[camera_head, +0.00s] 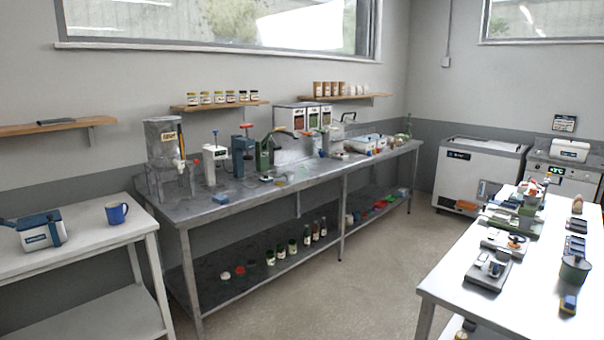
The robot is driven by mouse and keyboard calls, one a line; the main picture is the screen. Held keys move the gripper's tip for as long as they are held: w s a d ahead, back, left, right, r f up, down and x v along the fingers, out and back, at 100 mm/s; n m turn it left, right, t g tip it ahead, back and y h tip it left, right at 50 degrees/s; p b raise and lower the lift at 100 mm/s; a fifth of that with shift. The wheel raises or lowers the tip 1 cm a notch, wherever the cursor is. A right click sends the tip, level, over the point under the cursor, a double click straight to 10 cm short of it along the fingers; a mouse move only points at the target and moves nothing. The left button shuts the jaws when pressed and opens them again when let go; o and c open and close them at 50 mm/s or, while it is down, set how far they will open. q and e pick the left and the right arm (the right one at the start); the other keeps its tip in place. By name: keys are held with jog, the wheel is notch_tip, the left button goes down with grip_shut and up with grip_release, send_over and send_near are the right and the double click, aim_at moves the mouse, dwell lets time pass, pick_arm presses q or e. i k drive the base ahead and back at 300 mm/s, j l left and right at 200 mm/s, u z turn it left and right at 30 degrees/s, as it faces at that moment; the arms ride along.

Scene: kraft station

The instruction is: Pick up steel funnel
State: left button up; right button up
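I cannot make out a steel funnel for certain anywhere in the head view. The long steel bench (245,197) along the wall carries several small tools and containers, too small and crowded to tell apart fully. A small clear or grey item (290,178) sits near the bench's front edge; I cannot tell what it is. Neither of my grippers is in view.
Another white table (455,280) at the right holds several devices. A white chest (474,175) stands at the back. The floor between is clear.

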aim_at(289, 175)
jog(key=i+u, duration=0.25)
jog(key=i, duration=0.6)
jog(key=i+l+u, duration=0.25)
jog(key=i, duration=0.6)
jog(key=i+z, duration=0.2)
jog(key=i, duration=0.35)
jog(key=i+j+z, duration=0.25)
jog(key=i, duration=0.25)
jog(key=i+j+z, duration=0.2)
jog(key=i, duration=0.35)
jog(key=i+l+z, duration=0.1)
jog(key=i, duration=0.45)
jog(key=i+l+z, duration=0.1)
jog(key=i+l, duration=0.2)
jog(key=i, duration=0.25)
